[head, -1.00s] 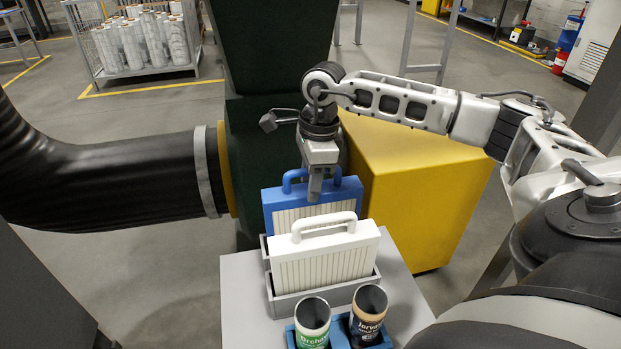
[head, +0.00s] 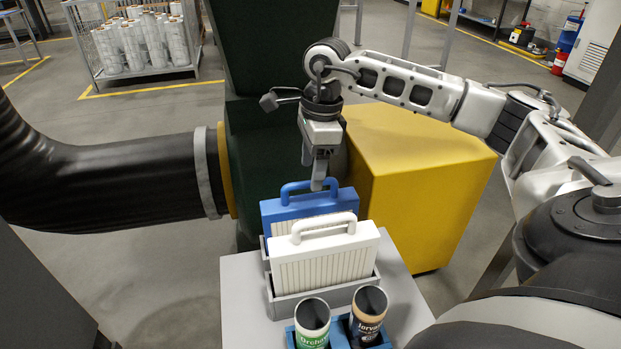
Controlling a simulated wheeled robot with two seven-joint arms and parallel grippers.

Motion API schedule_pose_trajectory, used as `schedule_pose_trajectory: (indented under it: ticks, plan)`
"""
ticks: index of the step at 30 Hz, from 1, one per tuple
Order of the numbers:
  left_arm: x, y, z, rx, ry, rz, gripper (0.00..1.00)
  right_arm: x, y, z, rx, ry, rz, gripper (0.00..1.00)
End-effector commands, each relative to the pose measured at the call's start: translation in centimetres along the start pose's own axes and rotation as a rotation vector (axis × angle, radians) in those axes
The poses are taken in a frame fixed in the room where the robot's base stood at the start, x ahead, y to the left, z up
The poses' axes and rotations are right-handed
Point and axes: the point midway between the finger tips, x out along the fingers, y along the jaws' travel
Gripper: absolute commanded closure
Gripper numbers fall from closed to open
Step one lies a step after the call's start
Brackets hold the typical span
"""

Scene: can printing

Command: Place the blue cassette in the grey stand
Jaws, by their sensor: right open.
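The blue cassette (head: 310,203) stands upright in the rear part of the grey stand (head: 322,297), behind the white cassette (head: 325,265). Its lower part is hidden by the white cassette. My right gripper (head: 319,180) is open and empty, pointing down just above the blue cassette's handle, near the handle's right part. Whether a fingertip touches the handle I cannot tell. The white cassette stands upright in the front part of the stand. My left gripper is not in view.
The stand sits on a light grey table (head: 240,290). A blue holder (head: 340,335) with two printed cans is at the table's front. A yellow block (head: 415,190) stands behind right, a dark green machine (head: 270,110) behind. A thick black duct (head: 100,180) is at left.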

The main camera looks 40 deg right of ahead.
Motion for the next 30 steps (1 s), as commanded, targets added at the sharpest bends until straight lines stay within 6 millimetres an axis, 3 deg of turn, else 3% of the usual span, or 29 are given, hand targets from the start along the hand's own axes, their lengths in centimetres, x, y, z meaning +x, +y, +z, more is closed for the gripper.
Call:
schedule_pose_trajectory:
  ticks: [6,12,30]
  plan:
    - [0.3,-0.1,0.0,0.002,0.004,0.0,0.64,-5.0,-0.1,0.1,0.0,-0.004,-0.006,0.39]
    - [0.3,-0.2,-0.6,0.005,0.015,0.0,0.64,-7.8,0.0,0.1,-0.001,-0.003,-0.003,0.39]
    - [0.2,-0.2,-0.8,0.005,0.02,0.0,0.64,-8.7,0.0,0.0,-0.001,-0.001,0.0,0.39]
